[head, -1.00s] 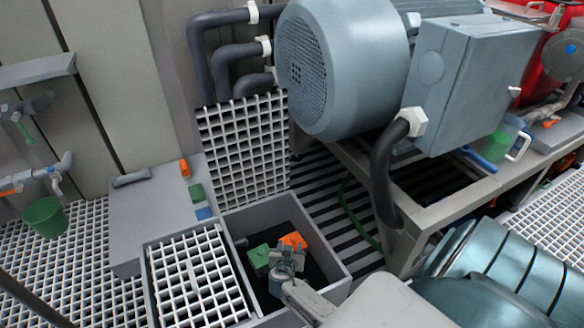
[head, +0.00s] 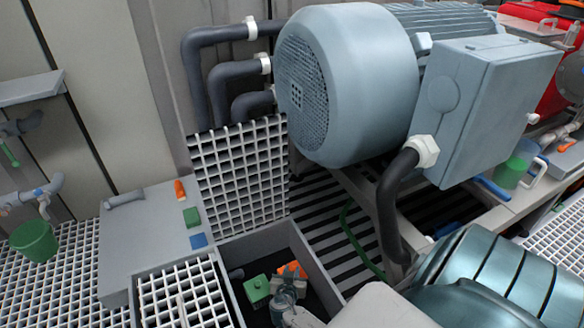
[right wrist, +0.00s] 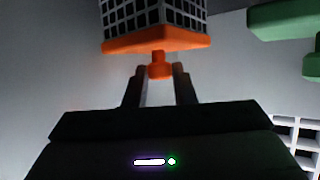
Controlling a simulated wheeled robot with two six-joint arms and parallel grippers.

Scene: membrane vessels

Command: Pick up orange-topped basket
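The orange-topped basket (right wrist: 155,38) fills the top of the right wrist view, with its white mesh, orange top and orange knob. In the head view its orange top (head: 292,268) shows down in the grey-walled pit, partly hidden by my right gripper (head: 284,285). The basket looks level with the gripper. My left gripper is not in view.
A green-topped object (head: 257,288) sits just left of the orange top in the pit. The pit has a grey wall (head: 318,268) and a white grate (head: 185,292) beside it. A large grey-blue motor (head: 350,85) stands behind.

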